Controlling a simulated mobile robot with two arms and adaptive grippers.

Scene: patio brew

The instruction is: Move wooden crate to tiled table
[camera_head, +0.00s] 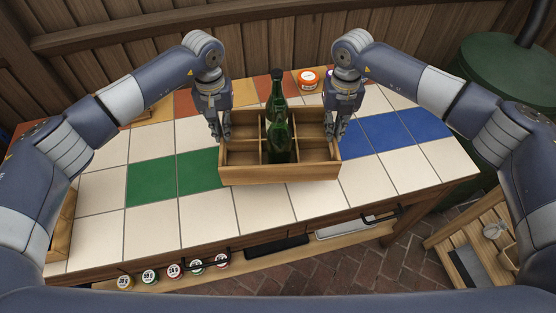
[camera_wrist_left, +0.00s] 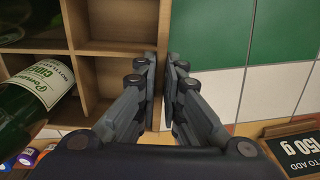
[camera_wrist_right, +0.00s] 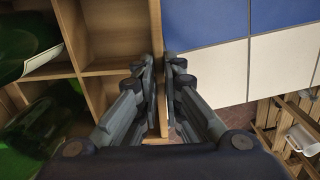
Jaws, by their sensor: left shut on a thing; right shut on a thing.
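The wooden crate (camera_head: 285,174) is upright over the tiled table (camera_head: 100,190), across its middle; I cannot tell whether its base touches the tiles. Two green bottles (camera_head: 279,145) stand in its middle compartments, one behind the other; the side compartments look empty. My left gripper (camera_head: 219,138) is shut on the crate's left wall, seen between the fingers in the left wrist view (camera_wrist_left: 162,30). My right gripper (camera_head: 335,138) is shut on the right wall, seen in the right wrist view (camera_wrist_right: 155,35). A bottle's label (camera_wrist_left: 45,85) shows in the left wrist view.
Several small jars (camera_head: 173,271) line the lower front shelf. A wooden stand (camera_head: 460,235) with a mug is at the lower right, and a green round-topped object (camera_head: 510,75) at the back right.

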